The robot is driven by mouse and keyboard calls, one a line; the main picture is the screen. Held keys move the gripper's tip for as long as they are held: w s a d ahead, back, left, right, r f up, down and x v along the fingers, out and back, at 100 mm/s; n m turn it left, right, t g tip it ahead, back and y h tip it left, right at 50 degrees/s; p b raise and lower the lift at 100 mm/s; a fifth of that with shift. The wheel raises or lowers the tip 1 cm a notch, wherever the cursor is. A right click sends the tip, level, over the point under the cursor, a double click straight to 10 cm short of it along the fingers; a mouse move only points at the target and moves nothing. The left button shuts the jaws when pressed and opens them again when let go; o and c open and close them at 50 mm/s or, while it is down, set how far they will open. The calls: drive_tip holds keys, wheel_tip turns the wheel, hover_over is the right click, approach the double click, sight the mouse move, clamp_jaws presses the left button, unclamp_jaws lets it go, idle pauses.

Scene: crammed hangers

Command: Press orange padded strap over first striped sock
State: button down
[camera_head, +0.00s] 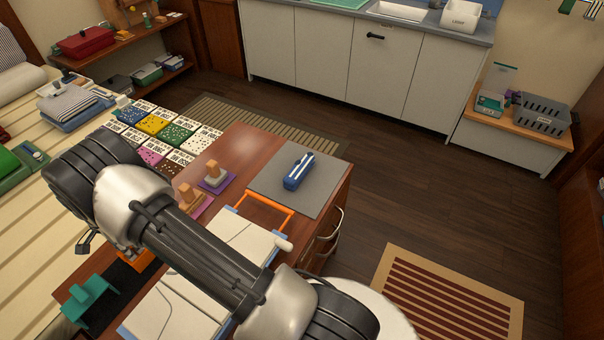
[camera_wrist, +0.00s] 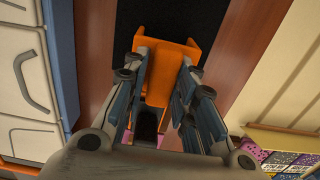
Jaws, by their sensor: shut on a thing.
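My gripper (camera_wrist: 162,75) is shut on an orange block-like piece (camera_wrist: 178,48), with one finger on each side of it in the wrist view. In the head view a bit of this orange piece (camera_head: 136,259) shows below my arm, at the black mat; my gripper is hidden there. I cannot tell whether it is the padded strap. A thin orange frame (camera_head: 264,208) lies at the top edge of a white board. A small blue roll with white stripes (camera_head: 298,171), perhaps the striped sock, lies on a grey mat (camera_head: 322,180) at the table's far right corner.
A teal piece (camera_head: 92,298) stands near the black mat (camera_head: 118,284). Two wooden-handled blocks (camera_head: 215,176) stand on purple pads mid-table. Patterned cards (camera_head: 156,124) lie at the back left. The grey mat is clear around the roll.

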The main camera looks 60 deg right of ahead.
drive_tip(key=shift+s+f, duration=0.2)
drive_tip(key=shift+f, duration=0.15)
drive_tip(key=shift+w+r+p, duration=0.3)
drive_tip(key=shift+r+p, duration=0.35)
drive_tip(key=shift+r, duration=0.25)
drive_tip(key=shift+r+p, duration=2)
drive_tip(key=shift+r, duration=1.65)
drive_tip(key=shift+s+r+n, duration=0.35)
drive_tip(key=shift+n, duration=0.15)
drive_tip(key=s+r+n, duration=0.4)
drive_tip(key=s+n, duration=0.4)
drive_tip(key=s, duration=0.1)
drive_tip(key=s+r+n, duration=0.5)
drive_tip(key=s+n, duration=0.4)
